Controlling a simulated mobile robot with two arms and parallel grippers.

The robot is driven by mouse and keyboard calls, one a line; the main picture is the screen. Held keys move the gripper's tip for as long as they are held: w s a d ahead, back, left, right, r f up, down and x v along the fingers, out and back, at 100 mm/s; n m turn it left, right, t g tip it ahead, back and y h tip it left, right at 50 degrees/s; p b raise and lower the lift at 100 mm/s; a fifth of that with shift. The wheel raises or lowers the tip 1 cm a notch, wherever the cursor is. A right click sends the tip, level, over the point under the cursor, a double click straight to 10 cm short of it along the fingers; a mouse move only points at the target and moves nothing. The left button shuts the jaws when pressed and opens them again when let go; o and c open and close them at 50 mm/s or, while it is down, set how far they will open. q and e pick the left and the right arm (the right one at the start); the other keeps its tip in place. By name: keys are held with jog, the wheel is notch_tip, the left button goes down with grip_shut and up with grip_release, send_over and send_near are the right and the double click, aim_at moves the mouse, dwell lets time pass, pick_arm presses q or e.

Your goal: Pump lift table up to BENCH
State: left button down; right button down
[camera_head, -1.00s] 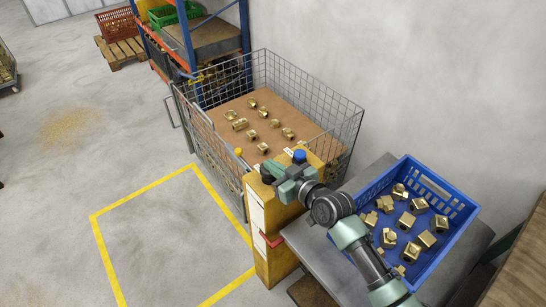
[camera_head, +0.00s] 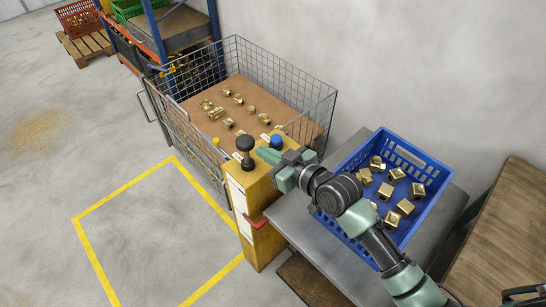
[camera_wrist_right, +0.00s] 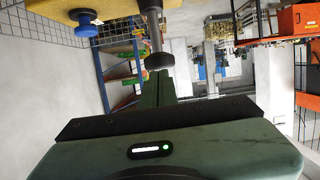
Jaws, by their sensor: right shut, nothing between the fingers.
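The yellow post (camera_head: 262,190) stands at the front corner of the wire cage. A black round knob (camera_head: 245,145) rises on a short stem from its top, with a blue knob (camera_head: 276,142) beside it. My right gripper (camera_head: 268,157) is shut and empty, just right of the black knob. In the right wrist view the closed fingers (camera_wrist_right: 158,82) point at the black knob (camera_wrist_right: 158,61) on its grey stem; contact cannot be told. The grey table (camera_head: 290,215) stands right of the post. I cannot read any BENCH mark. My left gripper is out of view.
A blue crate (camera_head: 437,168) of brass parts sits on the grey table. The wire cage (camera_head: 318,108) holds a brown board with brass pieces. A wooden bench (camera_head: 505,235) is at the right. Floor inside the yellow line (camera_head: 125,190) is clear.

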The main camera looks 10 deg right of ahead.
jog(key=v, duration=0.3)
jog(key=shift+a+r, duration=0.1)
dwell(0.8)
